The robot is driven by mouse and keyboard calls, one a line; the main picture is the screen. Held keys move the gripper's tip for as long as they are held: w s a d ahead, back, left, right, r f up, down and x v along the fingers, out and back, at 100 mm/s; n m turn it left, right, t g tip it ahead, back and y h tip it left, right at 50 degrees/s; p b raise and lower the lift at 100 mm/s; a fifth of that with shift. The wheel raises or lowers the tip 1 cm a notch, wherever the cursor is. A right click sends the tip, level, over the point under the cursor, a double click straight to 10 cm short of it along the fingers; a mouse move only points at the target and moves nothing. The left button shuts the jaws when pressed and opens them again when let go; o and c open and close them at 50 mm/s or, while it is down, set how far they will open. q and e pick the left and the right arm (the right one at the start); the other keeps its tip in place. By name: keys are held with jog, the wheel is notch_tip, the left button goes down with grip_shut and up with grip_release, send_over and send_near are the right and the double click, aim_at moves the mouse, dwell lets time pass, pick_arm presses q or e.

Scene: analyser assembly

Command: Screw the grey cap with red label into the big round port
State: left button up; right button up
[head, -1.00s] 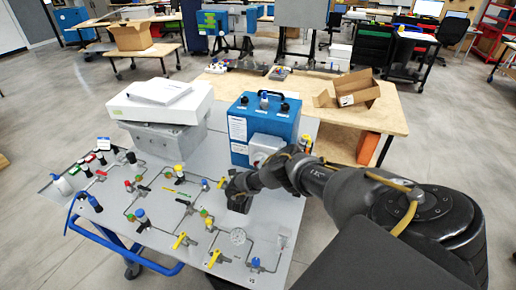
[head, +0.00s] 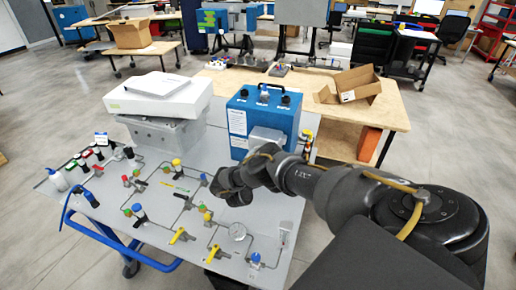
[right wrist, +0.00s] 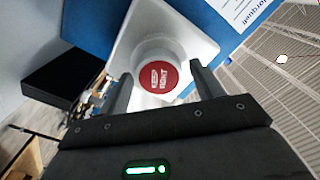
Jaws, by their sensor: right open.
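In the right wrist view, the grey cap with the red label (right wrist: 158,77) faces the camera. It sits at the white housing (right wrist: 192,35) on the front of the blue analyser; the housing also shows in the head view (head: 266,140). The big round port is hidden behind the cap, so I cannot tell how deep the cap sits. My right gripper (right wrist: 160,74) is open, with one finger on each side of the cap and small gaps visible. In the head view, my right gripper (head: 232,188) is a dark shape before the analyser; its fingertips are not clear. My left gripper is not in view.
The blue analyser (head: 238,122) stands at the back of the grey panel table (head: 160,215). White and grey boxes (head: 160,105) stand left of it. Valves and pipes cover the panel below my right gripper. A wooden table (head: 390,115) with an open cardboard box (head: 348,88) stands behind.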

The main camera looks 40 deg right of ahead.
jog(key=n+p, duration=0.1)
jog(key=n, duration=0.7)
jog(key=shift+n, duration=0.4)
jog(key=c, duration=1)
jog(key=m+p, duration=0.3)
jog(key=m, duration=1.8)
jog(key=shift+d, duration=0.15)
jog(key=m, duration=0.3)
jog(key=shift+m, duration=0.4)
jog(key=shift+c, duration=0.5)
jog(key=shift+m, duration=0.8)
grip_shut()
jog(key=o, duration=1.3)
grip_release()
